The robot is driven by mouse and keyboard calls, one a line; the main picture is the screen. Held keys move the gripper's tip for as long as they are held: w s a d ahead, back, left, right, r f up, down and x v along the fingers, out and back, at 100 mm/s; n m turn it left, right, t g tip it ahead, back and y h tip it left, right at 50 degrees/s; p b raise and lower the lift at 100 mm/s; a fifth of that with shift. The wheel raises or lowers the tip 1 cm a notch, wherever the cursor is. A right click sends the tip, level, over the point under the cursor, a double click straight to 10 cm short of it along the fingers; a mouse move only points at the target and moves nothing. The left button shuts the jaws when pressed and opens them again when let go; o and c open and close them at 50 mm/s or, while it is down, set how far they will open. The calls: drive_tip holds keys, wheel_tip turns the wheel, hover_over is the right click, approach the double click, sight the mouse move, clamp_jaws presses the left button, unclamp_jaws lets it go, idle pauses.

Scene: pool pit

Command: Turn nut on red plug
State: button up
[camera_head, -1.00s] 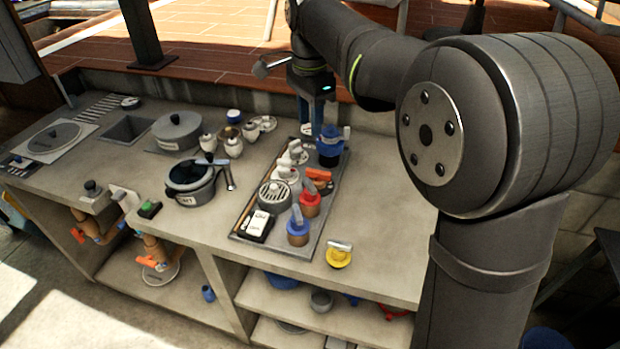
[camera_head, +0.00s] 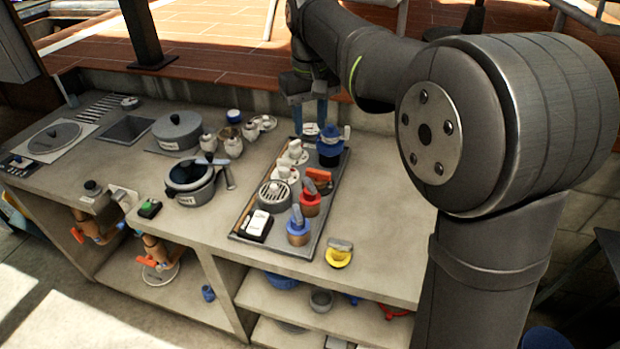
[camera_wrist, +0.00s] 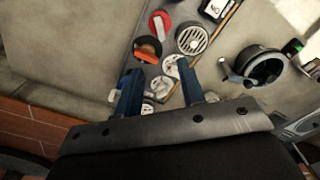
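The red plug (camera_head: 309,203) stands upright on the dark tray, with a grey lever-like piece on its top and a brownish body. In the wrist view it is probably the red round part (camera_wrist: 160,24) at the top. My gripper (camera_head: 311,114) is over the far end of the tray, away from the red plug. In the wrist view my gripper (camera_wrist: 160,86) is open, with its two blue fingers apart and nothing clearly held. White fittings (camera_wrist: 169,66) show beyond and between the fingers. No separate nut can be made out.
The tray (camera_head: 322,222) also holds a tall blue plug (camera_head: 329,146) close to my gripper, an orange lever (camera_head: 319,175), a round grate (camera_head: 273,194) and a blue-ringed plug (camera_head: 298,230). A yellow plug (camera_head: 339,257) and a pot (camera_head: 190,182) stand outside it. The right counter is clear.

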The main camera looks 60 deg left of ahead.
sight(310, 183)
wheel_tip(310, 183, down, 17)
drive_tip(key=shift+r, duration=0.1)
idle(0.3)
clamp_jaws()
